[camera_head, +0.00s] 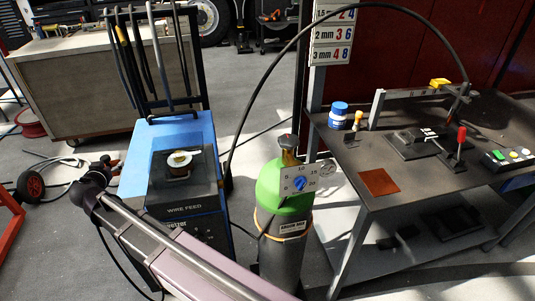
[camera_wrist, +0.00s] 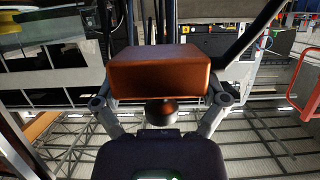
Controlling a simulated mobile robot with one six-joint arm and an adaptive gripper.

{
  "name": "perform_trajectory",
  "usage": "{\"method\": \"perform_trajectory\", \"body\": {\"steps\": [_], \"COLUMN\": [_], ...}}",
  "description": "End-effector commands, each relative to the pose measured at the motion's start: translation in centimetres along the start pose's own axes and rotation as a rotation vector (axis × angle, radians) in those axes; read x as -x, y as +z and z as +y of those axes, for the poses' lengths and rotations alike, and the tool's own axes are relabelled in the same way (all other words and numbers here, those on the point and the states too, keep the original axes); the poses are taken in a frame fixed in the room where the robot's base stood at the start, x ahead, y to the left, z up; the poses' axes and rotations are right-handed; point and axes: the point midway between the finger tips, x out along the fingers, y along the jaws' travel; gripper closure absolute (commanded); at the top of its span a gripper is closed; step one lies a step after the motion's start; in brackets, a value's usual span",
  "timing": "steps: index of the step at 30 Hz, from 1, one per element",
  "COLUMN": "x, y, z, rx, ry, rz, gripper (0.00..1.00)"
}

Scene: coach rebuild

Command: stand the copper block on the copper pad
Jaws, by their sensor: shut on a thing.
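The copper block (camera_wrist: 158,75) fills the middle of the wrist view, a reddish-brown box with its broad face toward the camera. My gripper (camera_wrist: 160,98) is shut on it, with one finger at each side. In the head view my gripper (camera_head: 108,168) is small and dark at the left, beside the blue welder, and the block cannot be made out clearly there. The copper pad (camera_head: 378,182) is a flat reddish square on the near left part of the dark workbench, with nothing on it. The block is far from the pad.
The dark workbench (camera_head: 425,185) stands at right, with a blue-lidded jar (camera_head: 338,116), a clamp with a red knob (camera_head: 460,140) and a button box (camera_head: 508,158). A green gas cylinder (camera_head: 285,187) and the blue welder (camera_head: 180,135) stand between my gripper and the bench.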

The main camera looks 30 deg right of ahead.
Motion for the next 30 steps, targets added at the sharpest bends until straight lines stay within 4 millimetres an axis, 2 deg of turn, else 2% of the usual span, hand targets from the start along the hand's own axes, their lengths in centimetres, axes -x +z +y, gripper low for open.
{"method": "perform_trajectory", "body": {"steps": [1, 30], "x": [0.6, 5.8], "y": [-1.6, -15.9], "z": [0.0, 0.0], "rx": [0.001, 0.001], "ry": [0.000, 0.000], "rz": [0.001, 0.001], "gripper": [0.69, 0.69]}}
